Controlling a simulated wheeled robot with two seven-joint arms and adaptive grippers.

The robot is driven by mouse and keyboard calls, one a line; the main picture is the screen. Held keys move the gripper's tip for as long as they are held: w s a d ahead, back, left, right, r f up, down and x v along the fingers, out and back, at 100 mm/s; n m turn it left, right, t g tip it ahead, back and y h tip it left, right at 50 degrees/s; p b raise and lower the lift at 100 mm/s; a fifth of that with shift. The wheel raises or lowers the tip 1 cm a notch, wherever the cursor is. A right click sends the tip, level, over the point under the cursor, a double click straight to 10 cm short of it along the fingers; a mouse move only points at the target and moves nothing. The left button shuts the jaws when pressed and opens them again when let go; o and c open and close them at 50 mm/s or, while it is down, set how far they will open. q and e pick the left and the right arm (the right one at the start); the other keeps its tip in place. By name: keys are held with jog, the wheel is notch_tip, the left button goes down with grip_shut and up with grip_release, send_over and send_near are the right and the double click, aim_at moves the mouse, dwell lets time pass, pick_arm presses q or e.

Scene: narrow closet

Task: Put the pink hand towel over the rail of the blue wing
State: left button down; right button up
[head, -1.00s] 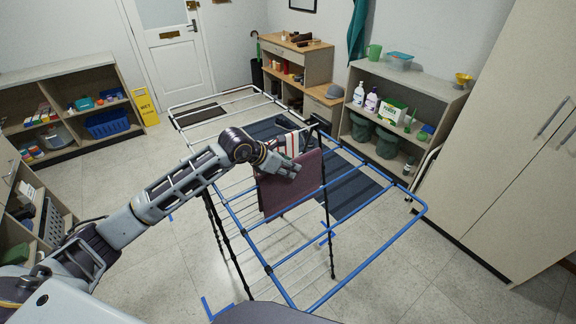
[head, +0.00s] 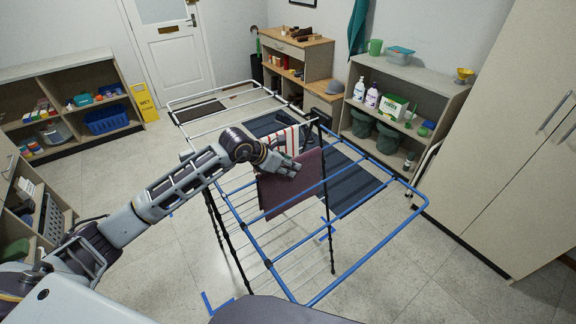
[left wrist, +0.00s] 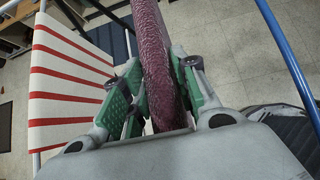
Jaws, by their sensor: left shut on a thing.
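The pink hand towel, a dusky mauve cloth (head: 287,194), hangs from my left gripper (head: 292,168) over the drying rack. In the left wrist view the towel (left wrist: 158,70) runs between the green-padded fingers of my left gripper (left wrist: 165,95), which is shut on it. The blue wing (head: 372,248) of the rack spreads toward me and to the right, with several blue rails. The towel hangs near the inner part of this wing; I cannot tell whether it touches a rail. My right gripper is not in view.
A red-and-white striped towel (head: 287,140) hangs on the rack just behind; it is left of my fingers in the wrist view (left wrist: 65,85). The white wing (head: 215,118) lies beyond. A tall cabinet (head: 510,130) and a shelf (head: 437,88) stand at right.

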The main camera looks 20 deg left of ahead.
pick_arm(q)
jog(key=c, duration=1)
grip_release()
jog(key=shift+v, duration=6)
